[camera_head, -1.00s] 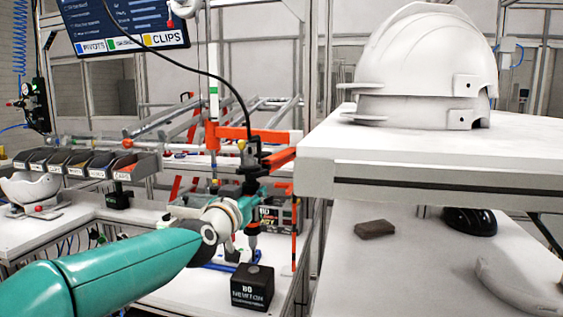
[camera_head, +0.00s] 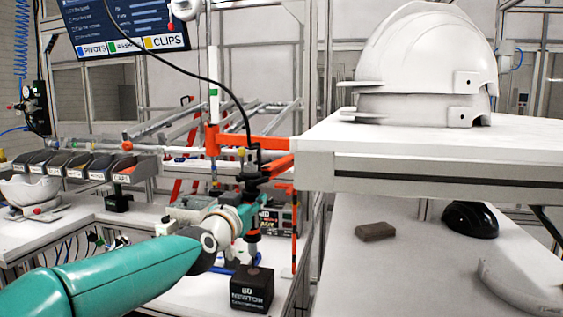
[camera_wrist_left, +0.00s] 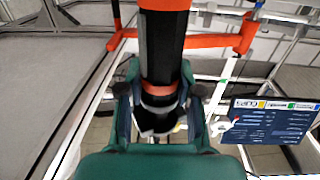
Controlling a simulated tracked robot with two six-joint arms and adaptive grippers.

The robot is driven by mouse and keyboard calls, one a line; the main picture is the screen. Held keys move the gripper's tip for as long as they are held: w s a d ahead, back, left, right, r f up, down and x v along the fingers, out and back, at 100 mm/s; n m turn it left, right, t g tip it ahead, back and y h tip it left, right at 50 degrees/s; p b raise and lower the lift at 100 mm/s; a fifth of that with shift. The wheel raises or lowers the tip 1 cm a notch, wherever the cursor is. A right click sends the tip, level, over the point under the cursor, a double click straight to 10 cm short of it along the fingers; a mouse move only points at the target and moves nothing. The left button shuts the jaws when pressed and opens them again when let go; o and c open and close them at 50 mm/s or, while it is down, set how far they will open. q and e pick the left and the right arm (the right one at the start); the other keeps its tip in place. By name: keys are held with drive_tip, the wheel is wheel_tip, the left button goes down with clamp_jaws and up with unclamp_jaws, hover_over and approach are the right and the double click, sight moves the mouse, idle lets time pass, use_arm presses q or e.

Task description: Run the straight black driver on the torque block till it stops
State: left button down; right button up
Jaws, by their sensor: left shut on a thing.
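The straight black driver (camera_head: 252,211) hangs upright on its cable from the orange arm, and it fills the middle of the left wrist view (camera_wrist_left: 162,50). My left gripper (camera_head: 246,212) is shut around the driver's body. The driver's lower end is at the top of the black torque block (camera_head: 251,291), which stands on the white bench; I cannot tell for certain whether the bit is seated in it. In the left wrist view, the gripper fingers (camera_wrist_left: 160,98) sit on both sides of the driver. My right gripper is not in view.
An orange arm (camera_head: 250,142) reaches over the bench above my gripper. A white table (camera_head: 440,160) with stacked white helmet shells (camera_head: 425,70) stands at the right. Parts bins (camera_head: 90,165) line the back left. A brown block (camera_head: 376,231) lies at the lower right.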

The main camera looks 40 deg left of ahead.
sight(248, 179)
use_arm(q)
drive_tip(key=shift+f+b, duration=0.4)
drive_tip(key=shift+f, duration=0.2)
idle(1.1)
drive_tip(key=shift+r, duration=0.1)
wheel_tip(248, 179, up, 6)
drive_tip(key=p, duration=0.6)
drive_tip(key=shift+r, duration=0.1)
